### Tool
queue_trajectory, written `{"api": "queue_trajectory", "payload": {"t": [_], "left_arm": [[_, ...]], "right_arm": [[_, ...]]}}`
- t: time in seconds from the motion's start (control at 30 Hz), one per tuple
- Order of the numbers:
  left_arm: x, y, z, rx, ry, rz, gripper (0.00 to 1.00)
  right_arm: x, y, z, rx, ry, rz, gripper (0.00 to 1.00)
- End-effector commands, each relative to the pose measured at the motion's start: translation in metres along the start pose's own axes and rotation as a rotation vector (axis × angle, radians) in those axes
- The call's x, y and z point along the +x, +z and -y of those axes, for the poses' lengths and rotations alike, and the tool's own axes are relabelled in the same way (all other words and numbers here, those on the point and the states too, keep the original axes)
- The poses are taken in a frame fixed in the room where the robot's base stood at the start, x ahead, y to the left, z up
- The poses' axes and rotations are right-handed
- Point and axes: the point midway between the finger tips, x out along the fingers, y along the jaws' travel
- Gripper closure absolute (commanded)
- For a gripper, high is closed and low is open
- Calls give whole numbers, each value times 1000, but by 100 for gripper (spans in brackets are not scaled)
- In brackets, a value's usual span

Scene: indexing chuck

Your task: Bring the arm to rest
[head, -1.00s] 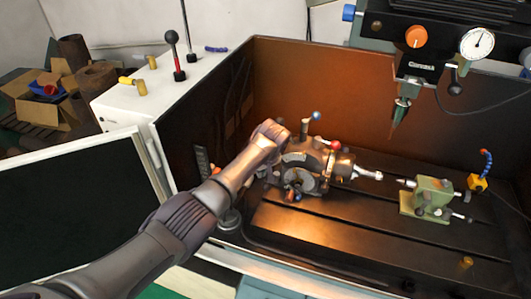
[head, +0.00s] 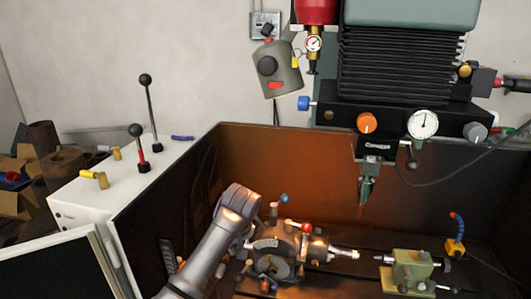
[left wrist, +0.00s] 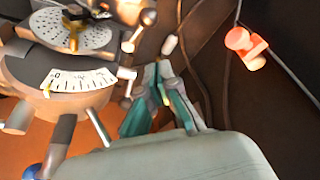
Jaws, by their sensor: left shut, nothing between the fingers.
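The indexing chuck (head: 283,248), a dark metal unit with red- and blue-tipped handles, sits on the machine table inside the brown enclosure. My left arm comes up from the bottom of the head view and bends at the chuck's left side; its fingers are hidden there. In the left wrist view my left gripper (left wrist: 163,75) has its teal-padded fingers together with nothing between them. Beside it are the chuck's perforated index plate (left wrist: 85,35) and white graduated scale (left wrist: 80,82). I cannot tell whether the fingers touch a handle. My right gripper is not in view.
A green tailstock (head: 407,272) stands right of the chuck. The spindle head (head: 385,125) with orange knob and gauge hangs above. A white cabinet with levers (head: 100,195) is at left. The enclosure's brown back wall (head: 400,205) bounds the space behind.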

Motion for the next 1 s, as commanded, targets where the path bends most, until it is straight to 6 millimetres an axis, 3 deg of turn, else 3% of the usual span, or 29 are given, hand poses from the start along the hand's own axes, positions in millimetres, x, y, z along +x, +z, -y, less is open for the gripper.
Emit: {"api": "queue_trajectory", "payload": {"t": [0.1,0.23,0.37,0.5,0.7,1.0], "left_arm": [[33,47,20,90,45,47,100],[62,106,57,210,112,83,100],[75,162,104,318,165,96,100],[70,213,159,426,200,87,100],[51,254,214,536,212,63,100],[20,285,264,647,206,35,100]], "right_arm": [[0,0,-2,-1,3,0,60],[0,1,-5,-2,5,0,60],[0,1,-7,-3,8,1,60],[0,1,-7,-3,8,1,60],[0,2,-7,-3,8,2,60],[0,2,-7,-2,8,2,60]]}}
